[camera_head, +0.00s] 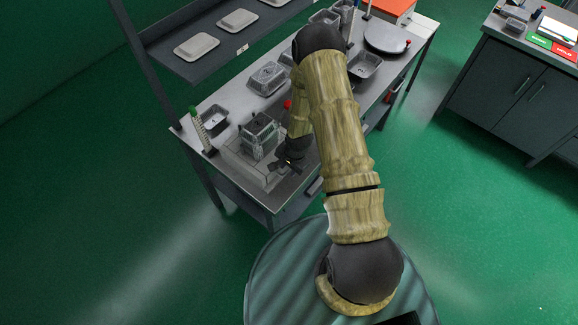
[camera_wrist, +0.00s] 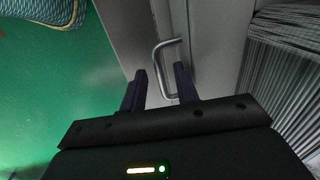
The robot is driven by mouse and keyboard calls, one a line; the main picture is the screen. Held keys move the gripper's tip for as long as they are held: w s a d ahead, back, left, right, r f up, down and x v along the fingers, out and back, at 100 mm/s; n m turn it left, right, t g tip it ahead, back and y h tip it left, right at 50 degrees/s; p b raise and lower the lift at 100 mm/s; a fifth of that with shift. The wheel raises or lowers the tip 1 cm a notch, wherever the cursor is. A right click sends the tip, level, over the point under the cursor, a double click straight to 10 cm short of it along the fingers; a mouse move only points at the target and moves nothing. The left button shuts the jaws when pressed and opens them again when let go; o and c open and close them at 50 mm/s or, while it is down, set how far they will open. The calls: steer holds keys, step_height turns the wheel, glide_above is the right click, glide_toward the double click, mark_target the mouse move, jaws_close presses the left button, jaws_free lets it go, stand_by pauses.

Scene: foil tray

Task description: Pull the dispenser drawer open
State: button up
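The dispenser (camera_head: 258,138) is a box with clear and grey walls, standing on the near left part of the metal bench. My gripper (camera_head: 284,165) is low at its near side, partly hidden by my arm. In the wrist view, a grey drawer front (camera_wrist: 200,35) carries a bent metal bar handle (camera_wrist: 156,68). My gripper (camera_wrist: 160,75) is open there, its two dark fingers apart. The handle shows between and just beyond the fingertips. I cannot tell whether either finger touches it. The drawer looks shut, though its edges are hard to make out.
A small foil tray (camera_head: 214,119) and a rack with green tops (camera_head: 200,130) stand left of the dispenser. More foil trays (camera_head: 268,78) lie behind it. A ridged grey stack (camera_wrist: 285,75) fills the right of the wrist view. Green floor (camera_head: 130,240) is clear in front of the bench.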

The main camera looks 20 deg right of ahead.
jaws_close()
